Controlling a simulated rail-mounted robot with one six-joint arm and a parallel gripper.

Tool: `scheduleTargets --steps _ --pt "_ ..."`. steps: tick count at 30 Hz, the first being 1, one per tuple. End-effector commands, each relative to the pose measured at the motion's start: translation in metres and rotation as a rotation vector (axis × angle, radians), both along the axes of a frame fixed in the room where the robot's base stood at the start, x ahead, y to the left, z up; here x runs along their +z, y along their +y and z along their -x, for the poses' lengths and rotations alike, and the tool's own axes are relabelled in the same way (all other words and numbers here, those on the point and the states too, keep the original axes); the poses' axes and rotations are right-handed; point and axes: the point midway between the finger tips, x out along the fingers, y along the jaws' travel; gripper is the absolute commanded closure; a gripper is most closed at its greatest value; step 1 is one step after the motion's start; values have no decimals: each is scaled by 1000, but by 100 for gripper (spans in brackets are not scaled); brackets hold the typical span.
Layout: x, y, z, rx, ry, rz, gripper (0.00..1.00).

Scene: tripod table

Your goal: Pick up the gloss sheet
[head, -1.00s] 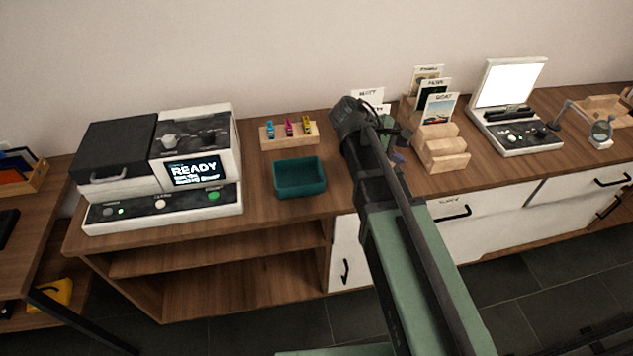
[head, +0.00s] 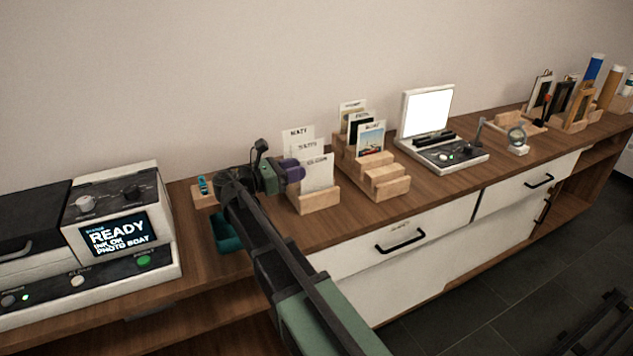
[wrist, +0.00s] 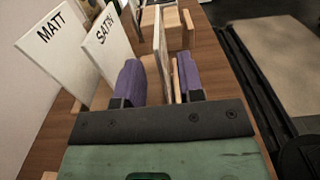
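The gloss sheet (head: 317,174) is a white card with a dark label, upright at the front of a wooden sheet holder (head: 318,202). Behind it stand the satin sheet (head: 305,149) and matt sheet (head: 297,135). In the wrist view a pale upright sheet (wrist: 160,42), seen nearly edge-on, lies between the purple fingers of my gripper (wrist: 160,78). It appears to be the gloss sheet. Gaps show on both sides, so my gripper is open. In the head view my gripper (head: 292,171) is at the left edge of the gloss sheet; its far finger is mostly hidden.
A printer (head: 122,227) reading READY stands at the left. A teal bin (head: 226,236) is partly behind my arm. A stepped wooden rack (head: 388,183) with picture cards is close right of the holder. A lit panel device (head: 428,112) stands further right.

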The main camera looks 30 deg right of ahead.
Motion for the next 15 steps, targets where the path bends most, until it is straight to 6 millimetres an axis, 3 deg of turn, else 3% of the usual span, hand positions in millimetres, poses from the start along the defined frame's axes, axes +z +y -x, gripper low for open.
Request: scheduleTargets --steps 9,15 --pt "-5 -48 1 -3 0 -1 65" --pt "-5 -51 1 -1 -1 -1 65"
